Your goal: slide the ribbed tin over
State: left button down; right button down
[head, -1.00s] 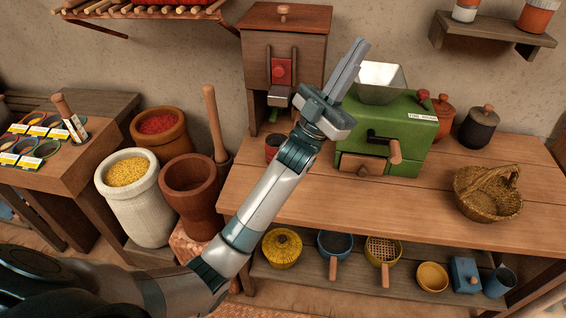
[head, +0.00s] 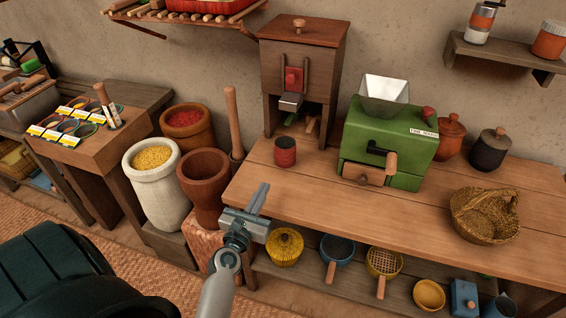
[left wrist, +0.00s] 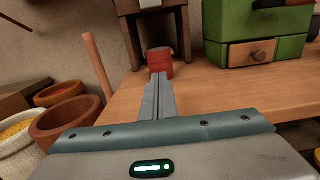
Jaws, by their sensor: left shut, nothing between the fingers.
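The ribbed tin (head: 285,152) is a small dark-red cylinder with a dark top. It stands upright on the wooden table, in front of the tall wooden cabinet. It also shows in the left wrist view (left wrist: 160,63), straight beyond the fingertips. My left gripper (head: 263,187) is shut and empty, near the table's front left edge. It is on the near side of the tin and appears apart from it. The closed fingers (left wrist: 158,80) point towards the tin and overlap its lower edge in the left wrist view. My right gripper is not in view.
A green mill (head: 388,148) with a small drawer stands right of the tin. The wooden cabinet (head: 300,70) rises behind the tin. A brown mortar (head: 205,187) with a tall pestle stands left of the table. The tabletop (head: 400,210) in front of the mill is clear.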

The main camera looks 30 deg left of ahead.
aim_at(282, 154)
pick_arm(q)
jog(key=shift+a+f, duration=0.1)
dwell(0.3)
